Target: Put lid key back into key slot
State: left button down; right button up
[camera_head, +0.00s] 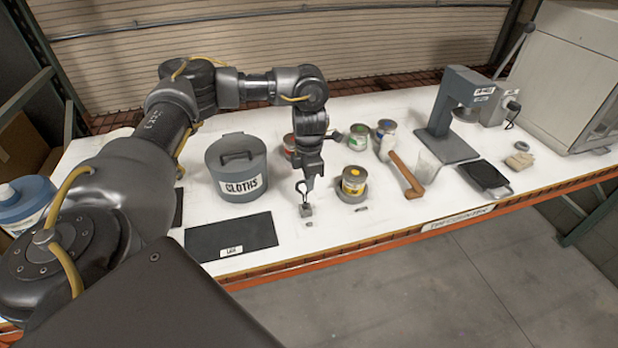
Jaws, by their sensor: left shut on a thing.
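My left gripper (308,183) points down over the front middle of the white table and is shut on the lid key (301,188). The lid key is a thin dark piece with a looped end, held upright between the fingertips. A small grey block, apparently the key slot (306,211), stands on the table directly below the key. The key's lower end is at the top of this block; I cannot tell whether it is inside or just above it. My right gripper is not in view.
Left are a grey CLOTHS bin (236,166) and a dark mat (231,237). Right are a yellow-labelled can (354,182), a wooden-handled brush or mallet (407,176) and a grey stand (446,113). More cans (358,137) stand behind. The table's front edge is close.

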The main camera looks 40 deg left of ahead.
pick_arm(q)
jog(key=shift+f+b, duration=1.25)
jog(key=shift+f, duration=0.8)
jog(key=c, duration=1.5)
grip_release()
jog(key=shift+r, duration=0.1)
notch_tip(320, 180, up, 11)
jog(key=shift+f, duration=0.15)
jog(key=shift+a, duration=0.1)
